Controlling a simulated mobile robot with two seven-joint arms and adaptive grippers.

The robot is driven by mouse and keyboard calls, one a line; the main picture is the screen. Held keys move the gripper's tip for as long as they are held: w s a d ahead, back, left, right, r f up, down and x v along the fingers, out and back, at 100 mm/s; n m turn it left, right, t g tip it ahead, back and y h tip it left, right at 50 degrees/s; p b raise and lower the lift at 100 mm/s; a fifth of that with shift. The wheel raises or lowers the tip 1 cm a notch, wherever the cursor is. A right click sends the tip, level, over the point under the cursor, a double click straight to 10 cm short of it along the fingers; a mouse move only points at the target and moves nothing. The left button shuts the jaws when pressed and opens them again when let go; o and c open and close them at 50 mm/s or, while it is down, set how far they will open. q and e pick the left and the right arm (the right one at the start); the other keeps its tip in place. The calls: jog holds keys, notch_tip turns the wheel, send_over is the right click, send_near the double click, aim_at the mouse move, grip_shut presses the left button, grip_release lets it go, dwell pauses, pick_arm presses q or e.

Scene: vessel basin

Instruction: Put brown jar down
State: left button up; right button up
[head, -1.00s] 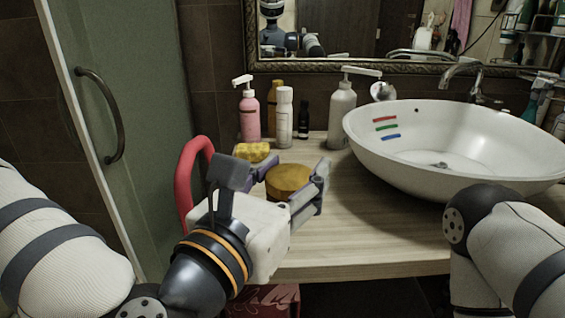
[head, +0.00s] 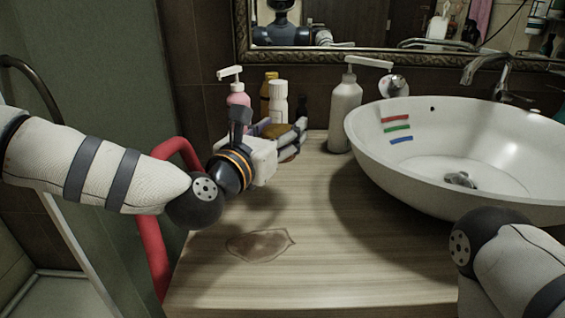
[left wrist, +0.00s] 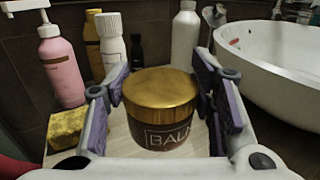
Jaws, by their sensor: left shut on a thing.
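The brown jar (left wrist: 160,103) has a gold lid and a label reading "BALM". In the left wrist view it stands upright between the purple-padded fingers of my left gripper (left wrist: 163,108). In the head view my left gripper (head: 287,138) is at the back left of the wooden counter (head: 300,220), shut on the jar, which is mostly hidden behind the hand. I cannot tell whether the jar's base touches the counter. My right forearm shows at the lower right, but its gripper is out of view.
Behind the jar stand a pink pump bottle (left wrist: 60,62), a white bottle (left wrist: 111,45) and a grey pump bottle (head: 345,115). A yellow sponge (left wrist: 67,128) lies left of it. The white basin (head: 450,165) fills the right. A brownish stain (head: 260,245) marks the clear front counter.

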pick_arm(q)
jog(key=w+f, duration=0.1)
jog(key=f, duration=0.1)
jog(key=w+f, duration=0.2)
jog(key=shift+w+d+f+b, duration=0.15)
jog(key=shift+f+b, duration=0.15)
jog(key=shift+f, duration=0.05)
jog(key=shift+w+f, duration=0.15)
jog(key=shift+f, duration=0.7)
jog(key=shift+w+f, duration=0.1)
jog(key=shift+f, duration=0.75)
jog(key=shift+f, duration=0.1)
jog(key=shift+f, duration=0.2)
jog(key=o, duration=1.3)
jog(key=shift+r, duration=0.1)
